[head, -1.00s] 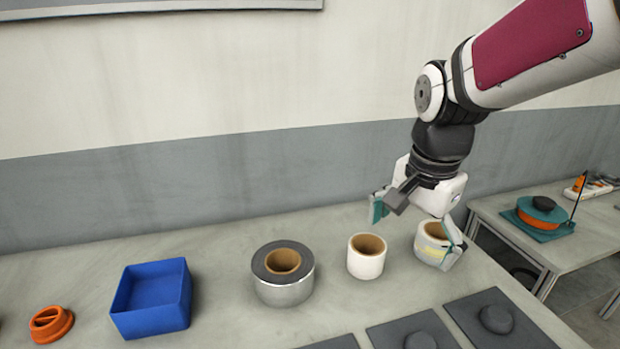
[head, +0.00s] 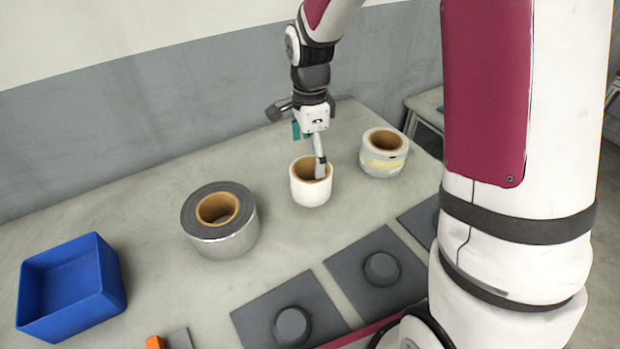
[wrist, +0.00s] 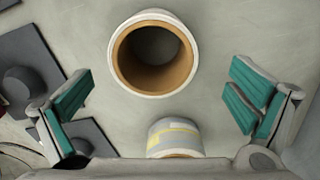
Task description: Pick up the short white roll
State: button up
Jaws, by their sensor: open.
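The plain white roll (head: 311,192) with a brown core stands upright on the grey table, in the middle of the head view. In the wrist view, the white roll (wrist: 155,82) is at the upper middle, seen from above into its core. My gripper (head: 308,149) is open and empty above this roll, pointing down. One finger overlaps the roll's opening in the head view. In the wrist view, my gripper's teal pads (wrist: 158,105) are spread wide, apart from the roll, and the roll lies above the line between them.
A whitish roll with a yellow label (head: 384,160) stands close right of the white roll. A wide silver roll (head: 222,243) and a blue bin (head: 110,270) are to the left. Dark plates with round knobs (head: 290,326) lie in front. The table behind is clear.

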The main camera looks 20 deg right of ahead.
aim_at(316, 193)
notch_tip(316, 193, down, 2)
jog(key=shift+f, duration=0.2)
jog(key=shift+s+a+f, duration=0.1)
jog(key=shift+s+f, duration=0.1)
jog(key=shift+f, duration=1.25)
jog(key=shift+s+a+f, duration=0.1)
jog(key=shift+s+f, duration=0.1)
jog(key=shift+f, duration=1.25)
jog(key=shift+c, duration=0.6)
jog(key=c, duration=1.2)
